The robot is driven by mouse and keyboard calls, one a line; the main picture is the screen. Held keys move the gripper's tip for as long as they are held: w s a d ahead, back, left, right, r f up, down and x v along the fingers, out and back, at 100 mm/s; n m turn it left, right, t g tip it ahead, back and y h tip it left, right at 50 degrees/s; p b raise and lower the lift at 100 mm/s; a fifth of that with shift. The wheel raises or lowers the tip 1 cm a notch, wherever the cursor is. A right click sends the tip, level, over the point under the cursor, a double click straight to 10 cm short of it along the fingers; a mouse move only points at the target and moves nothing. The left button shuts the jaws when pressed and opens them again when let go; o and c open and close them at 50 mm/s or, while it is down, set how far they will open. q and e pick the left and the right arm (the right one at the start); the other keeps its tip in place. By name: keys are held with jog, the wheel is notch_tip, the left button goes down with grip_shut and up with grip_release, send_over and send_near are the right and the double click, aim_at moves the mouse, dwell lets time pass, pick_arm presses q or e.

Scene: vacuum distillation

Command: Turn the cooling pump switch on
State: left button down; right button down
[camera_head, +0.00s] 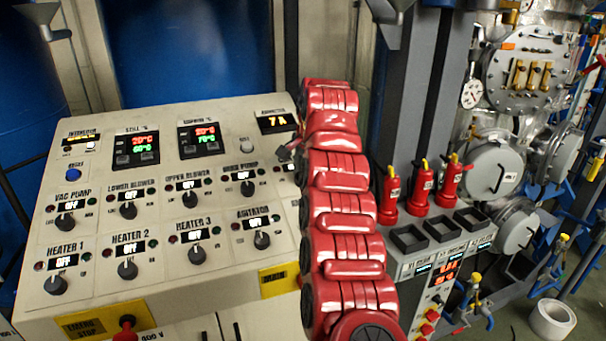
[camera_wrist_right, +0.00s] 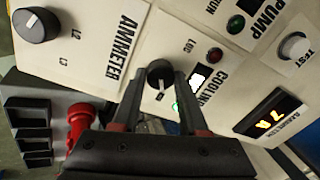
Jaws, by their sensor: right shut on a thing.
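The cooling pump switch (camera_wrist_right: 159,70) is a round black knob with a white pointer line, in the middle of the right wrist view. The "COOLING" label (camera_wrist_right: 218,88) is beside it. A small red lamp (camera_wrist_right: 214,54) and a bright white display (camera_wrist_right: 197,78), too blown out to read, sit nearby. My right gripper (camera_wrist_right: 161,86) is shut on the knob, one finger on each side. In the head view my red right arm covers this part of the panel. My left gripper is not in view.
The sloped control panel (camera_head: 105,205) carries several other knobs, such as the drum pump knob (camera_head: 247,188). An ammeter display (camera_head: 276,122) reads 7 A. Red bottles (camera_head: 419,190) and black-framed slots (camera_head: 408,238) stand right of my arm.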

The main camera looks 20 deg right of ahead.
dwell(0.4)
jog(key=shift+c, duration=2.2)
grip_release()
jog(key=p+v, duration=1.3)
jog(key=v, duration=0.4)
jog(key=shift+r, duration=0.2)
jog(key=shift+s+f, duration=0.1)
jog(key=shift+s, duration=0.05)
